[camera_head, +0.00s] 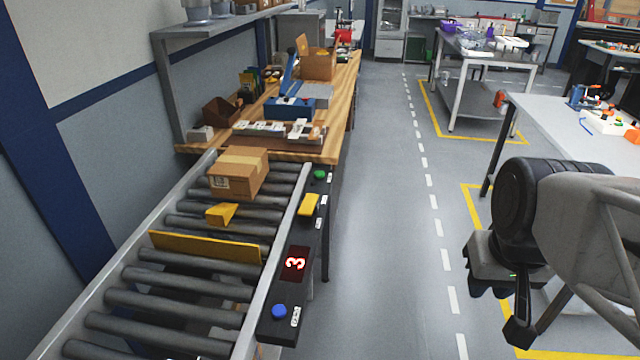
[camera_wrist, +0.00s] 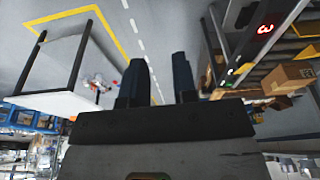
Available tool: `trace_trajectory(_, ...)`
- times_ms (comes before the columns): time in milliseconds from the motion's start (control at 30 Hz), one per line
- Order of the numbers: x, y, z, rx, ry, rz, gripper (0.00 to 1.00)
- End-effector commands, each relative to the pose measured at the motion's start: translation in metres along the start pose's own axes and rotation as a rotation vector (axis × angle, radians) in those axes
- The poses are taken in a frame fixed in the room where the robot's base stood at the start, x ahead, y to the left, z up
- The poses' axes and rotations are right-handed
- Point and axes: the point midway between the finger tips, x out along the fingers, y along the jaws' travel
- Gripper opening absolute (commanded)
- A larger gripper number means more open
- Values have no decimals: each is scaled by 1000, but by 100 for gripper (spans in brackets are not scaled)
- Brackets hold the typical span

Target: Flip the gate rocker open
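The yellow rocker (camera_head: 309,205) sits on the dark control panel along the conveyor's right side, between a green button (camera_head: 320,174) and a red display reading 3 (camera_head: 295,263). A yellow gate bar (camera_head: 205,246) stands across the rollers. A cardboard box (camera_head: 239,173) rests on the rollers behind it, with a yellow wedge (camera_head: 221,213) between them. My gripper (camera_wrist: 160,70) shows two dark fingers apart with nothing between them. In the head view it hangs over the aisle at right, well away from the panel. The display also shows in the wrist view (camera_wrist: 267,29).
A blue button (camera_head: 279,311) is at the panel's near end. A wooden bench (camera_head: 325,150) with tools and parts stands beyond the conveyor. A white table (camera_head: 545,130) is at right behind my arm. The floor between panel and arm is clear.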

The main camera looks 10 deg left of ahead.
Motion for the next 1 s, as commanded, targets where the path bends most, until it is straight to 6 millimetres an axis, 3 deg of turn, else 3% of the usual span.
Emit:
trace_trajectory(33,-1,-2,-7,-15,-6,-2,18)
trace_trajectory(167,-3,-6,-26,-66,-19,-8,0)
trace_trajectory(1000,0,-60,-171,-464,-117,-69,0)
